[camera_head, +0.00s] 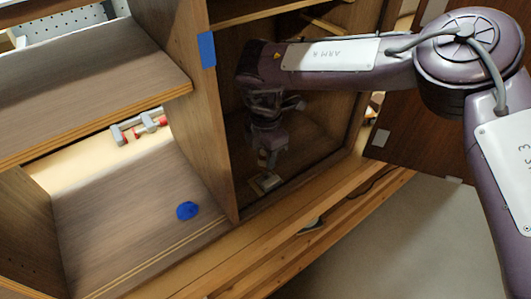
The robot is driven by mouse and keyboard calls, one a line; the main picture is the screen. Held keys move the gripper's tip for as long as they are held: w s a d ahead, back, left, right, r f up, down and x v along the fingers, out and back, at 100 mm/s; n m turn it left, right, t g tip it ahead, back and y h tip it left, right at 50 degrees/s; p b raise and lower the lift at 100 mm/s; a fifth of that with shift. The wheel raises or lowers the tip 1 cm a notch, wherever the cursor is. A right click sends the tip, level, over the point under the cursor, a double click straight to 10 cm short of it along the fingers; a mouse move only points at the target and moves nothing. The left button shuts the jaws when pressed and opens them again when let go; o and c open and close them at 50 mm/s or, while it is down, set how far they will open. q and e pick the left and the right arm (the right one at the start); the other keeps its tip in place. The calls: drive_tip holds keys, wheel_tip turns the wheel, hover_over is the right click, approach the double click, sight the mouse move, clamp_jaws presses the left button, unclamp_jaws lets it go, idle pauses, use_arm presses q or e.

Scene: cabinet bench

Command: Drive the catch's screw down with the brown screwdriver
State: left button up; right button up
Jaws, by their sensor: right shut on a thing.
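My right gripper (269,157) points down inside the dark right-hand compartment of the cabinet, near its floor. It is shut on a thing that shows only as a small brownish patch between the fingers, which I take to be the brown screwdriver. A small pale piece, apparently the catch (266,183), lies on the compartment floor just below the fingertips. Its screw is too small to make out, and I cannot tell whether the tool tip touches it. My left gripper is not in view.
The upright divider (215,120), with blue tape (207,49), stands left of my right arm. An open door (425,140) is at the right. A blue blob (187,210) lies in the left compartment. A red and grey clamp (139,129) lies behind it.

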drive_tip(key=shift+f, duration=0.35)
idle(0.6)
drive_tip(key=m, duration=0.6)
drive_tip(key=shift+s+f+m, duration=0.1)
drive_tip(key=shift+m, duration=0.2)
drive_tip(key=m, duration=2.2)
